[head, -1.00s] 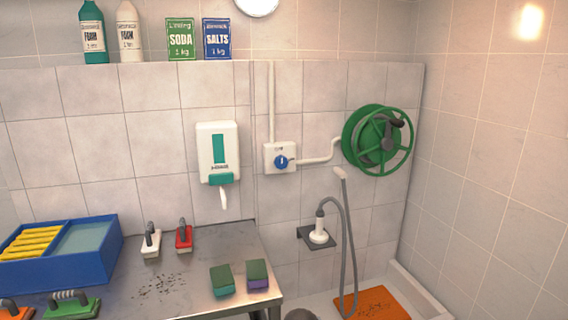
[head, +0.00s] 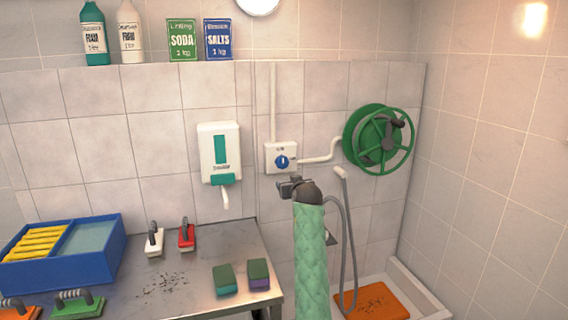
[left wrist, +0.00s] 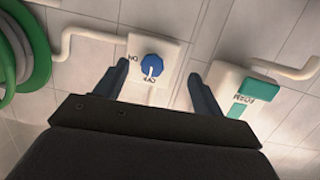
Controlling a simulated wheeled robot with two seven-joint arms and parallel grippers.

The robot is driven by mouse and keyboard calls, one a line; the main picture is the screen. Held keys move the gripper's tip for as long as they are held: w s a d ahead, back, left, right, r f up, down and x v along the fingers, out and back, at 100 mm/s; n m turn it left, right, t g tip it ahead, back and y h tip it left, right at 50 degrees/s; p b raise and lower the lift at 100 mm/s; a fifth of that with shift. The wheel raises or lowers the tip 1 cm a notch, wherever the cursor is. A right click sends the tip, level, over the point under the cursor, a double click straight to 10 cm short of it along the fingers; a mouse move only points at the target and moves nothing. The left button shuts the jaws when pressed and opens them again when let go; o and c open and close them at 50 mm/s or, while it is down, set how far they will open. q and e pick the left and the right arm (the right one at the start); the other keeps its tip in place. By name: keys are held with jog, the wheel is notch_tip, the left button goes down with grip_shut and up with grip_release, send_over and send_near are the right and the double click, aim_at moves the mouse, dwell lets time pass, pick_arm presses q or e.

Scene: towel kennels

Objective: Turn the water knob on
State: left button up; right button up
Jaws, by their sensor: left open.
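The water knob (head: 282,161) is a round blue dial on a white wall box (head: 270,150), with a pipe above and one to the right. In the left wrist view the knob (left wrist: 151,66) has a white pointer lying toward the OFF label; an ON label is at its left. My left gripper (head: 285,184), on an arm with a green quilted sleeve, is just below the box in the head view. In the left wrist view its fingers (left wrist: 158,72) are open, one on each side of the knob, apparently short of it. Nothing is between them. My right gripper is out of view.
A soap dispenser (head: 220,152) hangs left of the box. A green hose reel (head: 378,140) is at the right. A metal table (head: 200,270) with sponges, brushes and a blue tray (head: 60,275) stands below left. My arm partly hides the hose sprayer's shelf.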

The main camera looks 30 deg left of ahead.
aim_at(283, 162)
pick_arm(q)
jog(key=shift+w+a+r+n+t+y+p, duration=0.15)
jog(key=shift+w+a+r+y+p, duration=0.35)
jog(key=shift+w+a, duration=1.1)
jog(key=shift+w+a+r+n+t+y+p, duration=0.15)
jog(key=shift+w+a+r+y+p, duration=0.4)
jog(key=shift+w+a, duration=1.05)
jog(key=shift+w+a+r+t+y+p, duration=0.3)
jog(key=shift+w+a+p, duration=0.35)
jog(key=shift+w+a, duration=0.9)
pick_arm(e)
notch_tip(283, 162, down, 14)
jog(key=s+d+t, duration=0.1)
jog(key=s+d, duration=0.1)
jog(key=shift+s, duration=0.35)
pick_arm(q)
jog(key=shift+w+d, duration=0.1)
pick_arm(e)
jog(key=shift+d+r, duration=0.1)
pick_arm(q)
jog(key=c, duration=1)
